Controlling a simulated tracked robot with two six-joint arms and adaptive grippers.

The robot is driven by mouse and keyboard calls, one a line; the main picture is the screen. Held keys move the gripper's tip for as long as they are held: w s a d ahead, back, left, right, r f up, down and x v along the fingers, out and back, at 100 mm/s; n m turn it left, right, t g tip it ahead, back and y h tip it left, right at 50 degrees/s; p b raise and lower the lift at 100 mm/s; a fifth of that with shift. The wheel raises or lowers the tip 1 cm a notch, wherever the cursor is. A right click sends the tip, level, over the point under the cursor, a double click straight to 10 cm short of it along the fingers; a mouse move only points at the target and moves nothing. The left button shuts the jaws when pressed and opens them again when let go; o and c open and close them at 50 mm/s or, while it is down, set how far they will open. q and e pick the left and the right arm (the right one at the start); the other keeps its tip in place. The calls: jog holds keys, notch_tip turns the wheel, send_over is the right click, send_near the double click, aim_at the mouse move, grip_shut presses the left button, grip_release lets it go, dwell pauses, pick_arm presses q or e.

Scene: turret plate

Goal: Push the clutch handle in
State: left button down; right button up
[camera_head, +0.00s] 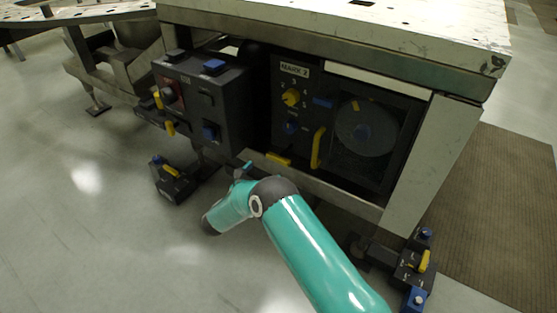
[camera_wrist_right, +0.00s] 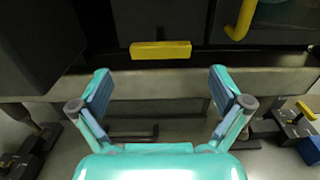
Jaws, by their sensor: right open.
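A short yellow bar handle (camera_head: 278,158) sits low on the front of the dark panel marked MARK 2 (camera_head: 340,120). A curved upright yellow handle (camera_head: 318,148) stands just to its right. I cannot tell from a label which one is the clutch handle. In the right wrist view the yellow bar (camera_wrist_right: 160,50) lies ahead, beyond and between the fingertips of my right gripper (camera_wrist_right: 158,88). The curved handle (camera_wrist_right: 240,22) shows at upper right. My right gripper is open, empty and apart from both handles. In the head view my teal arm mostly hides it. My left gripper is not in view.
A dark box (camera_head: 205,100) with blue and yellow controls projects left of the panel. A metal rail (camera_head: 330,186) runs below the panel. Small control blocks stand low at left (camera_head: 172,180) and right (camera_head: 413,265). The left floor is clear.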

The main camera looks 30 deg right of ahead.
aim_at(276, 159)
jog(key=b+x, duration=0.1)
jog(key=x, duration=0.7)
jog(key=shift+d+b, duration=0.2)
jog(key=shift+b, duration=0.1)
jog(key=shift+a, duration=0.1)
jog(key=c, duration=1.4)
jog(key=b+x, duration=0.2)
jog(key=x, duration=0.1)
jog(key=shift+w+d+f+b, duration=0.2)
jog(key=shift+d+b, duration=0.1)
jog(key=shift+b, duration=0.1)
jog(key=shift+c, duration=0.2)
jog(key=shift+d+r, duration=0.15)
jog(key=shift+r, duration=0.1)
jog(key=o, duration=1.4)
jog(key=shift+o, duration=0.2)
